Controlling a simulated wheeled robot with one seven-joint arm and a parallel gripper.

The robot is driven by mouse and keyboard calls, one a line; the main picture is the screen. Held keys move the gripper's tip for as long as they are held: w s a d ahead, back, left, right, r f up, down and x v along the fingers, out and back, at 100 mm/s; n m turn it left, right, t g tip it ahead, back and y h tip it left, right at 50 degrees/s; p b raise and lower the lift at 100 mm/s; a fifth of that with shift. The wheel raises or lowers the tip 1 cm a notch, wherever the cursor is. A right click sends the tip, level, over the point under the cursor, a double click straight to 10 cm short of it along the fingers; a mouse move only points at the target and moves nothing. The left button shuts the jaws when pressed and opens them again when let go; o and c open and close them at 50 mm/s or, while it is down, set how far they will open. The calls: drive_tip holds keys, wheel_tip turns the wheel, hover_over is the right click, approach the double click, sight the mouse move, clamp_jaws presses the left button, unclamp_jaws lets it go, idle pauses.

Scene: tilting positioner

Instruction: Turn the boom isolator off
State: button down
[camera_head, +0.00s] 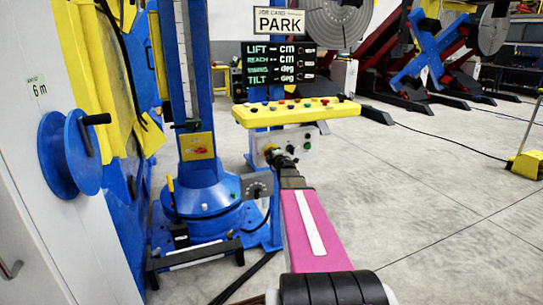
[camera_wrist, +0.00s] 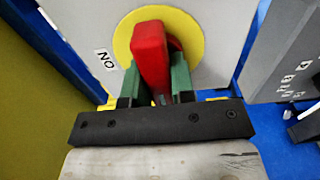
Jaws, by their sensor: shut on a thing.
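The isolator's red handle (camera_wrist: 151,55) stands on a round yellow disc (camera_wrist: 188,30) on a pale plate in the wrist view. A small "ON" label (camera_wrist: 105,59) sits, turned, left of the disc. My gripper (camera_wrist: 156,80) has its green fingers on both sides of the handle and is shut on it. The handle points roughly up in this view, and its lower end is between the fingers. In the head view my gripper (camera_head: 278,155) reaches a pale box (camera_head: 297,148) under the yellow console; there it hides the handle.
The yellow console (camera_head: 297,110) with several coloured knobs overhangs my gripper. A blue column (camera_head: 195,75) with a red-and-yellow switch (camera_head: 197,147) stands to the left. A display board (camera_head: 281,63) is above. A grey box (camera_wrist: 285,60) is at right in the wrist view. Open floor (camera_head: 440,190) lies right.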

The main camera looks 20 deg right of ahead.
idle(0.3)
drive_tip(key=c, duration=1)
unclamp_jaws()
drive_tip(key=shift+o, duration=0.2)
drive_tip(key=s, duration=1.1)
drive_tip(key=shift+d, duration=0.15)
